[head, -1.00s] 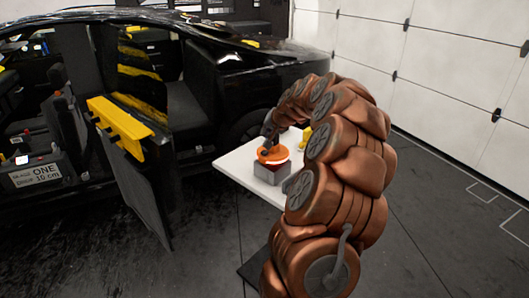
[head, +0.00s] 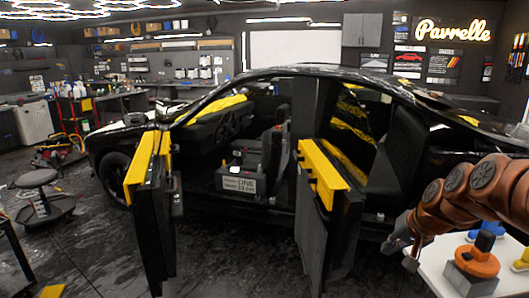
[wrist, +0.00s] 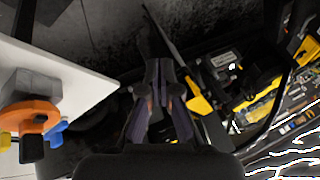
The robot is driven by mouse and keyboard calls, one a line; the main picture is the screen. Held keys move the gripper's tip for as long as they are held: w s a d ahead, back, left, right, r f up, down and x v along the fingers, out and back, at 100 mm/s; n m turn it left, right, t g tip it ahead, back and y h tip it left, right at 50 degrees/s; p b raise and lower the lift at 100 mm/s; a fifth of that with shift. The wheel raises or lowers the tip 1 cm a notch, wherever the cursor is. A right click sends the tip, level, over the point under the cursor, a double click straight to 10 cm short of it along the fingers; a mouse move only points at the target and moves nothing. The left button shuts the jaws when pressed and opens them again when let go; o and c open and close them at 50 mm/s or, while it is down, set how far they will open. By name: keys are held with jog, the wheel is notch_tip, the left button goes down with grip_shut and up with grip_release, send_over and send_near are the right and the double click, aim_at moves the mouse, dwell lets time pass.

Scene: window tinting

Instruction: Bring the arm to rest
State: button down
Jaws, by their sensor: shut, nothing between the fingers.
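My copper-coloured arm (head: 460,197) reaches in from the right edge of the head view. My gripper (head: 400,240) hangs at its end, just left of the white table's edge and in front of the car. In the wrist view the gripper's fingers (wrist: 158,85) are together with nothing between them. The fingertips are small and dark in the head view.
A white table (head: 435,262) at the lower right holds an orange tool on a grey block (head: 475,268), with blue and yellow items beside it. The black car (head: 290,110) has open doors with yellow trim (head: 318,170). A stool (head: 38,190) stands at the left.

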jog(key=s+a+f+n+g, duration=0.3)
jog(key=s+a+n+g, duration=0.1)
jog(key=s+a, duration=1.05)
jog(key=s+f+n+g+h, duration=0.1)
jog(key=s+f+g+h, duration=0.1)
jog(key=s, duration=1.7)
jog(key=shift+s+f+g, duration=0.2)
jog(key=shift+f+g, duration=0.4)
jog(key=shift+g, duration=0.1)
